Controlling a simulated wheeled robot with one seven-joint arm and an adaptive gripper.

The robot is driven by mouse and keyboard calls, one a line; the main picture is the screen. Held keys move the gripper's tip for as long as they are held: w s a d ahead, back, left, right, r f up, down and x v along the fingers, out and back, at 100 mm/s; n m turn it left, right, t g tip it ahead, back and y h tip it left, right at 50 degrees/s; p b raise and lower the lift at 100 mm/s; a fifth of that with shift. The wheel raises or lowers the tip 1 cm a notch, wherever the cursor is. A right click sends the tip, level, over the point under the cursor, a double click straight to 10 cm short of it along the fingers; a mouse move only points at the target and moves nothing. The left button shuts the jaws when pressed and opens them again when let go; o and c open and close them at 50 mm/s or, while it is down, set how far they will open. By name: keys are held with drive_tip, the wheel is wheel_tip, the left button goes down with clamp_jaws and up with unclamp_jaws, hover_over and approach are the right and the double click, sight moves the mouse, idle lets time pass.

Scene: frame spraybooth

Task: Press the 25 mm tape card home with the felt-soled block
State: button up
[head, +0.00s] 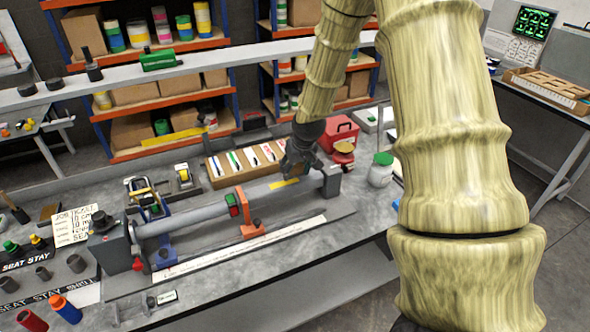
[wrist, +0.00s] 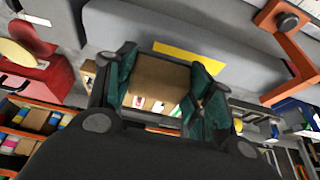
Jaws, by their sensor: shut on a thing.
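My gripper (head: 298,160) is at the right part of the bench. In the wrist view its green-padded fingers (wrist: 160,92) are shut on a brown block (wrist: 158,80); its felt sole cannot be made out. A yellow strip (head: 285,183) lies on the grey tube (head: 200,212), close to the gripper. The strip also shows in the wrist view (wrist: 188,60), just beyond the block; I cannot tell whether they touch. A cardboard rack (head: 213,168) behind the tube holds several white cards with coloured stripes. Their sizes are unreadable, so I cannot pick out the 25 mm card.
An orange clamp (head: 250,230) and a blue support (head: 160,250) stand along the tube, with a grey end block (head: 331,180) at right. A red box (head: 340,135) and a green-lidded jar (head: 381,170) stand near the gripper. A long white rule (head: 240,248) lies in front.

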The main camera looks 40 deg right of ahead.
drive_tip(key=shift+r+p, duration=1.4)
drive_tip(key=shift+r, duration=0.8)
